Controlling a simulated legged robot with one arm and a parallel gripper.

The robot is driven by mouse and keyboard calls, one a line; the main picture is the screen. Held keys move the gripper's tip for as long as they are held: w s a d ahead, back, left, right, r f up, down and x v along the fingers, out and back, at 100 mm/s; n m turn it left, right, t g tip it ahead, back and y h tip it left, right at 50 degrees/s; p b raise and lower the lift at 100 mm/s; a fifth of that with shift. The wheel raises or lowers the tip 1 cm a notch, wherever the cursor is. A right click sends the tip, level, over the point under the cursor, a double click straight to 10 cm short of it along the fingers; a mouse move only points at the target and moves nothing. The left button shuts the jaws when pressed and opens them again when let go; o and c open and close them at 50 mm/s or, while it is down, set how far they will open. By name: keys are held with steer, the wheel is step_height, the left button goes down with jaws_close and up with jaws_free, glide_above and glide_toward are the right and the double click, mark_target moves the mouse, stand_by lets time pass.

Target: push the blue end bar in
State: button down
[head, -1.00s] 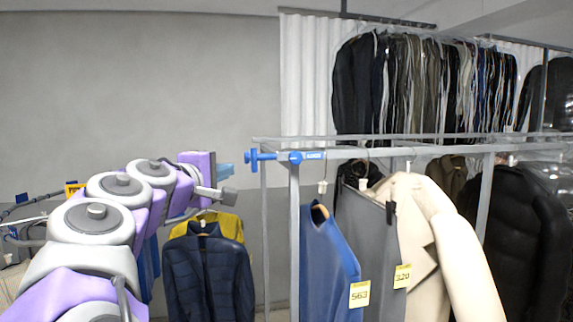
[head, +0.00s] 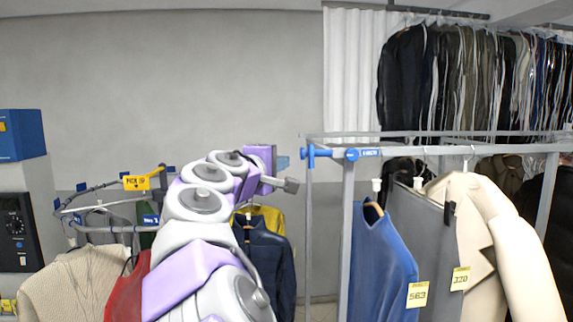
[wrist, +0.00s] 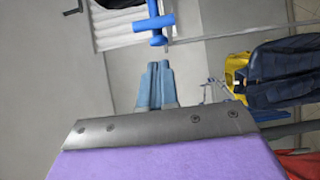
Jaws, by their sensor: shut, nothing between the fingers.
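The blue end bar (head: 310,155) sticks out from the left end of the grey clothes rail. A blue collar (head: 351,154) sits on the rail just right of it. In the wrist view the end bar (wrist: 153,24) is a blue T shape near the top centre. My gripper (head: 284,162) is left of the bar in the head view, at about the same height, with a small gap between. In the wrist view my gripper (wrist: 156,68) has its two blue fingers together, empty, pointing toward the bar without visible contact.
A blue garment (head: 378,265), grey trousers and a cream coat (head: 495,240) hang under the rail. A metal post (head: 347,230) supports its end. A curved rack with a yellow sign (head: 143,182) stands left.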

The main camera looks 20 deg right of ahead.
mark_target(310, 157)
steer(key=d, duration=0.2)
steer(key=w+d, duration=0.1)
steer(key=d, duration=0.4)
steer(key=shift+w+d+r+p, duration=0.1)
steer(key=shift+w+d+p, duration=0.2)
steer(key=shift+w, duration=0.05)
steer(key=d, duration=0.1)
steer(key=s+d, duration=0.1)
steer(key=d, duration=0.1)
steer(key=shift+s, duration=0.15)
steer(key=shift+a, duration=0.1)
